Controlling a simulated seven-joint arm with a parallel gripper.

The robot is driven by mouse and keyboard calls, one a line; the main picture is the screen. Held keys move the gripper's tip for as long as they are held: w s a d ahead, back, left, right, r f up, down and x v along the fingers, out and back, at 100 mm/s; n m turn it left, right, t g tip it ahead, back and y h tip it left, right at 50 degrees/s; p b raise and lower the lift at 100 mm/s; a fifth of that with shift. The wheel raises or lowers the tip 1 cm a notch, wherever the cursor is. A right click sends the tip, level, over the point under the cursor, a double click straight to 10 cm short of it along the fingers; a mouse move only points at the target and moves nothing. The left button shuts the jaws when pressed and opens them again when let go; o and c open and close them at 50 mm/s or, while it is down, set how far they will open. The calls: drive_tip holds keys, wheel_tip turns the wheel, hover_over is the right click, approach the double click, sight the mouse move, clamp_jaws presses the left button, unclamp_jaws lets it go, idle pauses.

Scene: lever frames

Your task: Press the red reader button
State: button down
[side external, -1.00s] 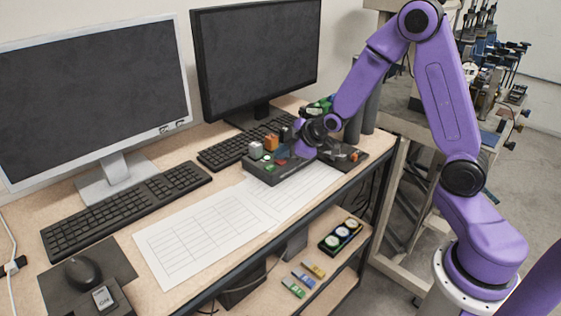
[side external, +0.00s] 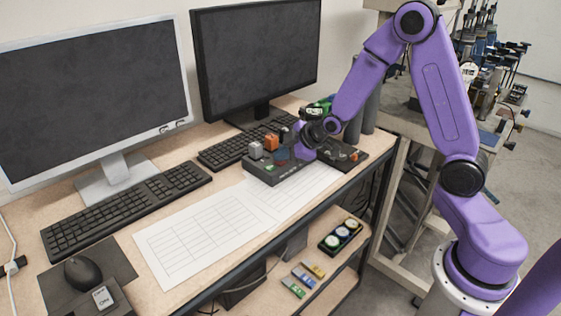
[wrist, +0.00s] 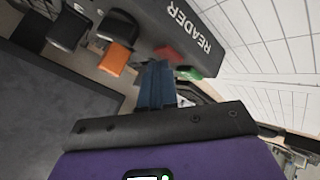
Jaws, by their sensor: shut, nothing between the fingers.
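The reader is a dark grey box (side external: 284,173) on the desk. In the wrist view its face (wrist: 205,55) carries the word READER. A red button (wrist: 168,53) shows there right beyond my fingertips, partly hidden and blurred. A green button (wrist: 190,73) lies to the right of the fingers. My gripper (wrist: 157,72) is shut and empty, with its dark blue fingers together. In the side view my gripper (side external: 282,155) is low over the reader. Whether the tips touch the red button cannot be told.
An orange block (wrist: 116,58) and a grey block (side external: 256,150) stand on or beside the reader. A black keyboard (side external: 235,146) and a monitor (side external: 258,60) are behind it. White printed sheets (side external: 205,240) lie flat in front.

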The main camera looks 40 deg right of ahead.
sight(283, 163)
drive_tip(key=shift+r, duration=0.75)
drive_tip(key=shift+r, duration=2.55)
drive_tip(key=s+a+g, duration=0.2)
drive_tip(key=s+a, duration=0.3)
drive_tip(key=s, duration=0.4)
drive_tip(key=s+a+g, duration=0.3)
drive_tip(key=s+a, duration=0.1)
drive_tip(key=s, duration=0.4)
drive_tip(key=s+d+n+g+h, duration=0.1)
drive_tip(key=s+d+g, duration=0.1)
drive_tip(key=s, duration=1.7)
drive_tip(key=shift+d+r+g+h, duration=0.35)
drive_tip(key=shift+r+g, duration=0.1)
drive_tip(key=shift+g, duration=0.45)
